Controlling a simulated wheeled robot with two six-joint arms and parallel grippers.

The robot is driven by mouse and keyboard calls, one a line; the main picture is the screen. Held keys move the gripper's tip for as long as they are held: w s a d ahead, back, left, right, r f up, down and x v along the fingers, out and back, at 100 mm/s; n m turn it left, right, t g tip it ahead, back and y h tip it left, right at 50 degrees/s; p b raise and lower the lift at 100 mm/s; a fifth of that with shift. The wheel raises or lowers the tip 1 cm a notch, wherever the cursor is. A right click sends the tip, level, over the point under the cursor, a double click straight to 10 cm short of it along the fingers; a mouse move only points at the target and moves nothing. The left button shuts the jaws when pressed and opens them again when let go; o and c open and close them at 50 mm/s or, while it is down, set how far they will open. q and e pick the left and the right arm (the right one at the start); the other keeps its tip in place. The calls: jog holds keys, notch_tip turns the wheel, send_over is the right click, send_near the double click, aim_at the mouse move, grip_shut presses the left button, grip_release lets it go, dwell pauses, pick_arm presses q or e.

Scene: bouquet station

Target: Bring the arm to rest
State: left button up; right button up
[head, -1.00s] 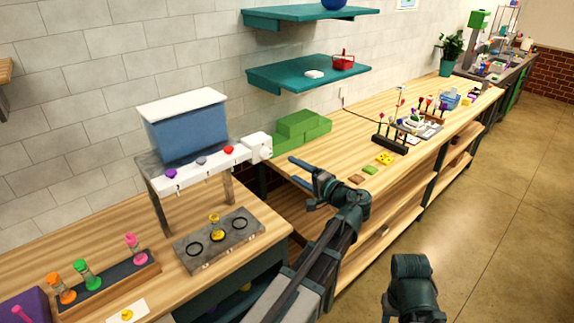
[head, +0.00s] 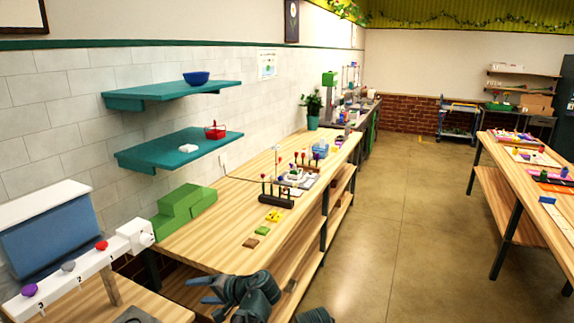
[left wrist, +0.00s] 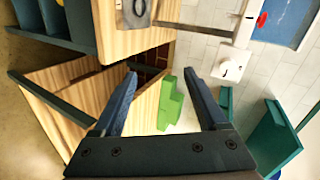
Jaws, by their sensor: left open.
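My left gripper (head: 208,292) is at the bottom of the head view, in front of the long wooden bench. In the left wrist view its two blue-grey fingers (left wrist: 160,92) stand wide apart with nothing between them in their grip. Green blocks (left wrist: 172,102) show beyond the fingers, apart from them. My right gripper is not seen; only a dark rounded piece shows at the bottom edge of the head view.
The wooden bench (head: 200,247) carries green stepped blocks (head: 183,208), small coloured tiles and a dark flower rack (head: 277,200). A white-and-blue dispenser (head: 50,235) stands at left. Teal shelves (head: 170,150) hang above. The floor (head: 400,200) at right is clear; another table (head: 520,195) stands beyond.

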pick_arm(q)
jog(key=s+d+f+g+h, duration=0.2)
jog(key=s+d+f+h, duration=0.3)
jog(key=s+d+f, duration=0.2)
jog(key=s+d+f+m+g+h+b, duration=0.1)
jog(key=s+d+f+g+h, duration=0.2)
jog(key=s+d, duration=0.7)
notch_tip(320, 180, down, 4)
jog(key=d+h, duration=0.2)
jog(key=shift+s+d+r, duration=0.15)
jog(key=shift+s+d, duration=0.1)
jog(key=shift+d, duration=0.05)
